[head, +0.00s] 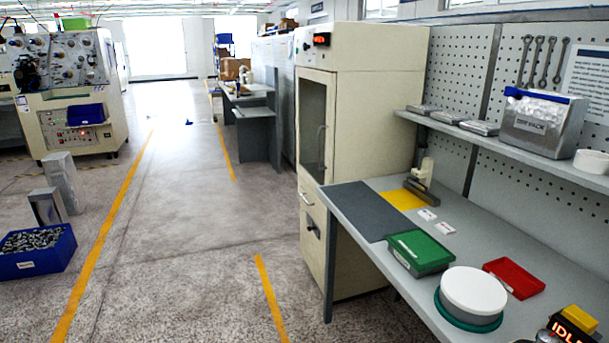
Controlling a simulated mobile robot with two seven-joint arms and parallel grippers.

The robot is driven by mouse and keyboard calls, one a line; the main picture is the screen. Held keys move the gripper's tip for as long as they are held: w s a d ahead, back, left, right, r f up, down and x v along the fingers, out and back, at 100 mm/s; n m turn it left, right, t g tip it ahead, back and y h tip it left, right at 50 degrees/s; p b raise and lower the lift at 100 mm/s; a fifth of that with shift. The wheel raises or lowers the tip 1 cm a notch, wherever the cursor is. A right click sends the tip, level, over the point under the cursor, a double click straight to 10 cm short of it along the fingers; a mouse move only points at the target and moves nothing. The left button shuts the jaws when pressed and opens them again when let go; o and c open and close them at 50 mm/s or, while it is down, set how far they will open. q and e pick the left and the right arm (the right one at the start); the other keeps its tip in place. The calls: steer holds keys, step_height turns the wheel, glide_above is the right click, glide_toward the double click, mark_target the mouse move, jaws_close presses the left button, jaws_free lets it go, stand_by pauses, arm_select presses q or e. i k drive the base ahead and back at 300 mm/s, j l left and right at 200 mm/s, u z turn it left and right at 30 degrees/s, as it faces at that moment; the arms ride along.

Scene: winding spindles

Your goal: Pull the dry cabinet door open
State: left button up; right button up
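The dry cabinet (367,110) is a tall cream cabinet behind the left end of the workbench, right of the aisle. Its door (312,128) has a dark window and faces left toward the aisle. The door looks shut. Neither of my grippers shows in the head view.
The workbench (540,262) holds a green tray (420,252), red tray (514,278), white round tub (473,291) and small press (420,180). Its left edge stands close to the cabinet front. The aisle floor (200,230) is clear; a blue bin (38,262) sits left.

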mark_target(324, 77)
steer(key=i+j, duration=0.45)
steer(key=i, duration=0.2)
steer(key=i+j+z, duration=0.1)
steer(key=i+j, duration=0.35)
steer(key=i, duration=0.15)
steer(key=i+j, duration=0.45)
steer(key=i, duration=0.2)
